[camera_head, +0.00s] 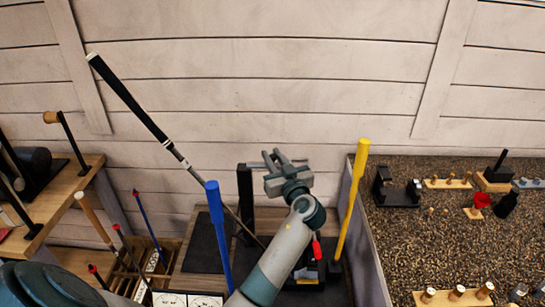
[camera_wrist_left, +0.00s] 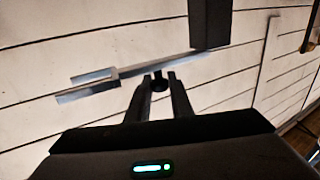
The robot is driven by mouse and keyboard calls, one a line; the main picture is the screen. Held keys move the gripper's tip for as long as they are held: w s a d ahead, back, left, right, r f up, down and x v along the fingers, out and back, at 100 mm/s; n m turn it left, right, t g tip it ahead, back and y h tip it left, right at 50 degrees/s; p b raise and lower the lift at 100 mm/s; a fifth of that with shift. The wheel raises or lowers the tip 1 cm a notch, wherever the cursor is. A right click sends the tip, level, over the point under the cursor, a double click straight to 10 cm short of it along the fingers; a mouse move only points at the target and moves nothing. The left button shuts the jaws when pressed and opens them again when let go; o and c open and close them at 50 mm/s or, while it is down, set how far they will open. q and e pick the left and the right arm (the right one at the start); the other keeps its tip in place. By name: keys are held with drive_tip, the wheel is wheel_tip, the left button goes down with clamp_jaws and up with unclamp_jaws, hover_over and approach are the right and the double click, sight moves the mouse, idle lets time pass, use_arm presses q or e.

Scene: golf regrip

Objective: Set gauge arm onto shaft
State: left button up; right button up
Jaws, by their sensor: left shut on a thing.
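The golf club leans diagonally in the head view, with its black grip (camera_head: 130,98) at the upper left and its thin shaft (camera_head: 235,217) running down to the bench. A dark upright post (camera_head: 245,190) stands beside the shaft. In the left wrist view the grey gauge arm (camera_wrist_left: 160,68) runs from the dark post (camera_wrist_left: 210,22) to a two-pronged fork at the left. The fork is empty there. My left gripper (camera_head: 285,160) is at the post's top; its fingers (camera_wrist_left: 160,88) are shut on a small dark knob at the gauge arm. My right gripper is not in view.
A blue-handled tool (camera_head: 217,235) and a yellow-handled tool (camera_head: 353,200) stand either side of my left arm. A speckled counter (camera_head: 420,250) with small parts is at the right. A wooden bench (camera_head: 60,190) with rods is at the left. The plank wall is behind.

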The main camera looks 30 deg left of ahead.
use_arm(q)
clamp_jaws()
drive_tip(key=s+m+t+h+p, duration=0.1)
drive_tip(key=m+t+h, duration=0.1)
drive_tip(key=s+d+m+t+h, duration=0.1)
drive_tip(key=s+m+t+h, duration=0.1)
drive_tip(key=h, duration=0.1)
drive_tip(key=shift+s+m+t+p, duration=0.1)
drive_tip(key=shift+m+t+p, duration=0.2)
drive_tip(key=shift+t+p, duration=0.1)
drive_tip(key=o, duration=0.9)
unclamp_jaws()
